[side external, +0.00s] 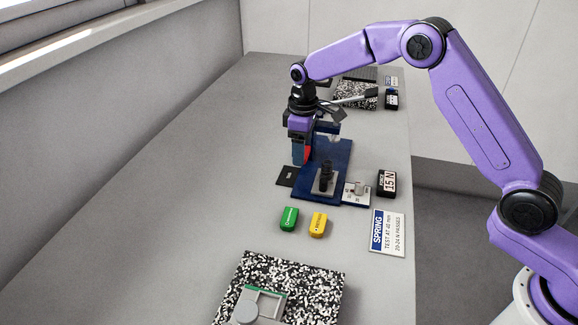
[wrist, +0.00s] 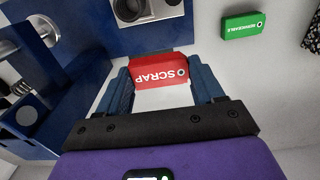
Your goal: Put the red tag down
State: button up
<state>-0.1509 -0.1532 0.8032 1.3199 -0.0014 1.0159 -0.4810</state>
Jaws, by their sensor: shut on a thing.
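The red tag (wrist: 158,72), lettered SCRAP, is between the two blue-grey fingers of my gripper (wrist: 162,88) in the wrist view. The fingers are shut on its sides. In the side view only a small red part of the tag (side external: 307,153) shows beside my gripper (side external: 299,158), which points down at the left edge of the blue test stand (side external: 338,160). I cannot tell whether the tag is touching anything below it. A small black plate (side external: 286,177) lies on the bench just in front of and left of the gripper.
A green tag (side external: 289,219) and a yellow tag (side external: 318,224) lie on the bench nearer the camera. A 15 N display (side external: 387,184) and a SPRING card (side external: 387,232) are at right. A speckled plate (side external: 330,290) lies in front. The bench's left side is clear.

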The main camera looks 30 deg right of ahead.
send_over(289, 176)
notch_tip(289, 176, down, 6)
jog(key=shift+w+r, duration=0.1)
jog(key=shift+f, duration=1.45)
jog(key=shift+f, duration=0.15)
jog(key=o, duration=1)
notch_tip(289, 176, up, 12)
jog(key=shift+r, duration=0.2)
